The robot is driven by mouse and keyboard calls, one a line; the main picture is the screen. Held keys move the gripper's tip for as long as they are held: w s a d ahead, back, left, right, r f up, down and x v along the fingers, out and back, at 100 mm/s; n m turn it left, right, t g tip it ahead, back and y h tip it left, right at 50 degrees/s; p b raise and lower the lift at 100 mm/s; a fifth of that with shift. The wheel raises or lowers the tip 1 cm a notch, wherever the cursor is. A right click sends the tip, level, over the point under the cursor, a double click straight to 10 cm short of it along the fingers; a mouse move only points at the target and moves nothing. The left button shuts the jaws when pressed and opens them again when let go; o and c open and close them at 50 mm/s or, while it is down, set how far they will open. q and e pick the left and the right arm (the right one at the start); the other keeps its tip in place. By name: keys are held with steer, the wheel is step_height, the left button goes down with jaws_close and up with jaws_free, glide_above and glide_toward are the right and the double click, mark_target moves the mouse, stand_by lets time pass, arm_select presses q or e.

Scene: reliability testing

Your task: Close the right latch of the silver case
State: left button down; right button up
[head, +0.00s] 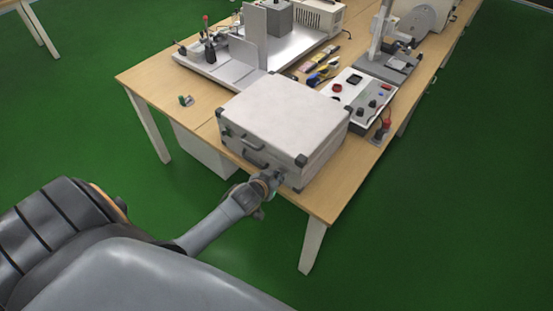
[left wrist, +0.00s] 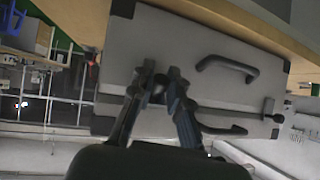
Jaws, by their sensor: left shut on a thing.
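The silver case (head: 285,112) lies flat on the wooden table with its lid down and black corner caps. My left gripper (head: 275,178) is at the right part of its front face. In the left wrist view, the picture is upside down and the two fingers of my left gripper (left wrist: 161,78) are shut around a small dark part, the right latch (left wrist: 158,91), mostly hidden between them. The handle (left wrist: 228,67) and the other latch (left wrist: 268,107) are to the right there. Whether the right latch is fastened cannot be told. My right gripper is not in view.
The wooden table (head: 152,82) holds a metal fixture (head: 235,70) behind the case. A control box with knobs (head: 357,96) stands right of the case. The table's front edge runs close to the case.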

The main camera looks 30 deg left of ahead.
mark_target(280, 169)
arm_select(q)
steer(key=r+g+p, duration=0.1)
steer(key=p, duration=0.1)
steer(key=r+g+p, duration=0.1)
steer(key=g+p, duration=0.1)
steer(key=shift+w+p, duration=0.35)
steer(key=shift+p, duration=0.05)
steer(key=shift+w+m+g+p, duration=0.2)
steer(key=shift+m+g+p, duration=0.1)
steer(key=shift+g, duration=0.7)
steer(key=shift+w+d+r+g, duration=0.1)
steer(key=shift+w+r+g, duration=0.1)
steer(key=shift+g, duration=0.75)
steer(key=shift+w+r+g, duration=0.1)
steer(key=shift+w+g, duration=0.05)
steer(key=shift+g, duration=0.8)
steer(key=c, duration=1.3)
jaws_free()
